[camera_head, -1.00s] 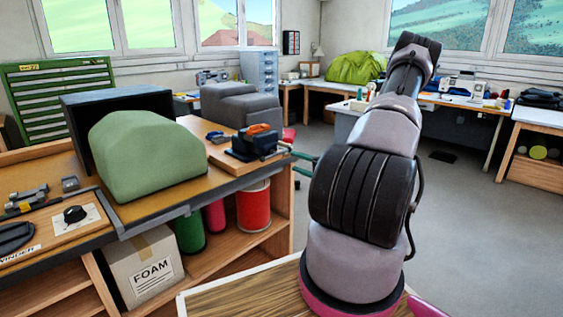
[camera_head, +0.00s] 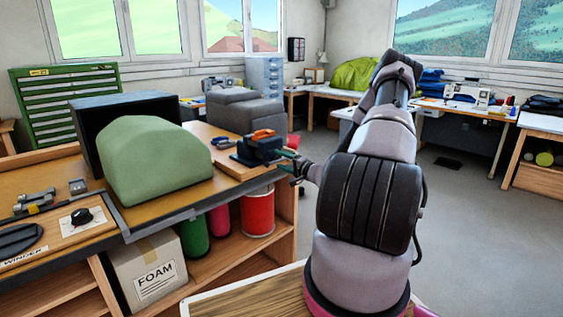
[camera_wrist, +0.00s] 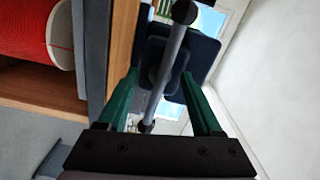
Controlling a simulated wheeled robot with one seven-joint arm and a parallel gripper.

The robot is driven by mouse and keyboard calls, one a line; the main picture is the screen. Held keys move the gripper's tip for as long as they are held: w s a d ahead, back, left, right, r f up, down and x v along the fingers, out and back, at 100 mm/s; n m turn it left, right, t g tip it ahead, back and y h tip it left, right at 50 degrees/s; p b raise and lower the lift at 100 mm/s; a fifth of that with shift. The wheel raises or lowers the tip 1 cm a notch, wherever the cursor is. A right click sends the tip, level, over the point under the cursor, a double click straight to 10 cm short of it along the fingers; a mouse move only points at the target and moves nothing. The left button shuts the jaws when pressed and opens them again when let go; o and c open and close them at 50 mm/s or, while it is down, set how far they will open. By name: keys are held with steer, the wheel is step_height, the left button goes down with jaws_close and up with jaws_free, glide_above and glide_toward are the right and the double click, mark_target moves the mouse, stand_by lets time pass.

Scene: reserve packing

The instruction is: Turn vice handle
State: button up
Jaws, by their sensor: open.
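The dark blue vice (camera_head: 257,149) stands at the right end of the workbench, with something orange on top of it. In the wrist view, the vice (camera_wrist: 203,58) is ahead, and its grey bar handle (camera_wrist: 168,62) with dark end knobs runs slantwise across the picture. My gripper (camera_head: 287,154) is beside the vice at the bench's right end. In the wrist view, the green fingers of my gripper (camera_wrist: 160,76) are apart, one on each side of the handle. I cannot tell whether either finger touches it.
The workbench edge (camera_head: 180,215) lies left of my arm. A green foam block (camera_head: 155,165) sits on it. A red roll (camera_head: 258,212) and a foam box (camera_head: 146,268) are on the shelf below. The floor to the right is open.

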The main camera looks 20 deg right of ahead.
jaws_close()
stand_by(1.4)
